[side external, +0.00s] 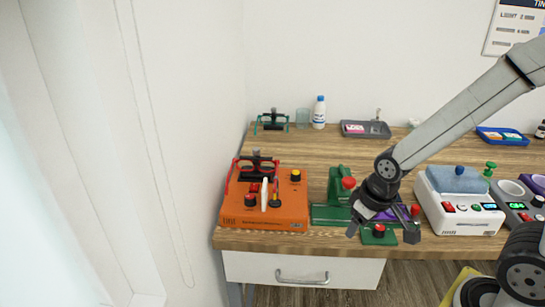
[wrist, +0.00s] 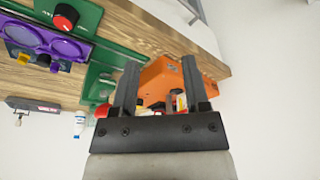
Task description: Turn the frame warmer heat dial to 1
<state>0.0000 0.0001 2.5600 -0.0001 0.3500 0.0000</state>
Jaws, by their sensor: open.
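I cannot tell which device is the frame warmer; no readable label or dial mark shows. An orange box (side external: 265,215) with a red-handled frame, a yellow-topped knob (side external: 296,175) and red and black knobs stands left; the orange box (wrist: 160,80) shows between my fingers in the wrist view. My gripper (side external: 381,232) is open, with its fingers pointing down near a green device (side external: 330,214); my gripper (wrist: 160,68) looks empty.
A red knob (side external: 379,230) on a green base is close to my fingers. A grey tray (side external: 366,130), a white bottle (side external: 319,112) and a blue tray (side external: 502,137) stand behind. The wooden table (side external: 325,160) has clear room in the middle.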

